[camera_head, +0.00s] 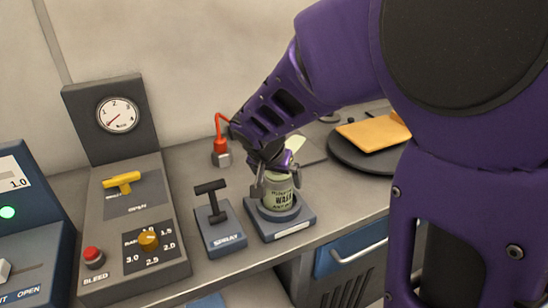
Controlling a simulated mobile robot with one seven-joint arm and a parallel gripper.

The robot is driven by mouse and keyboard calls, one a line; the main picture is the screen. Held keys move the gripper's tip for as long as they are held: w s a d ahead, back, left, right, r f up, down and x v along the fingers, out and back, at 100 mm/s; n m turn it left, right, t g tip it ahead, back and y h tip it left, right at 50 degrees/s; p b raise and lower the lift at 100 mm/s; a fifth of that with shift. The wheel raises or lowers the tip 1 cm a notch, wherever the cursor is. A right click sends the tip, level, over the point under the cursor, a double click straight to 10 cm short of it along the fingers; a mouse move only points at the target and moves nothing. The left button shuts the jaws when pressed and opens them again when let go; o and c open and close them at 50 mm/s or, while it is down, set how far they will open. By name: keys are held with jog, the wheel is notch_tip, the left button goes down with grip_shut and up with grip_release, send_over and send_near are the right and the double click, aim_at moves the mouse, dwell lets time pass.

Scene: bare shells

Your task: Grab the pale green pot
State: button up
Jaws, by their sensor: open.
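The pale green pot (279,193) is a small cylinder with dark lettering. It stands upright in a round seat on a blue-grey base (295,236) on the grey counter. My gripper (278,187) comes down from above at the end of my purple arm. Its open fingers are at the pot's upper part, one at the left side and one at the right. I cannot tell whether the fingers touch the pot. The gripper and wrist hide part of the pot's top.
Left of the base stands a lever block (220,236) marked SPRAY. Further left is a panel with a gauge (117,115), yellow handle (122,182) and red button (93,256). Behind stands a red-topped item (221,146). A dark round plate (350,157) bears an orange block (373,133).

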grip_shut()
dwell(0.5)
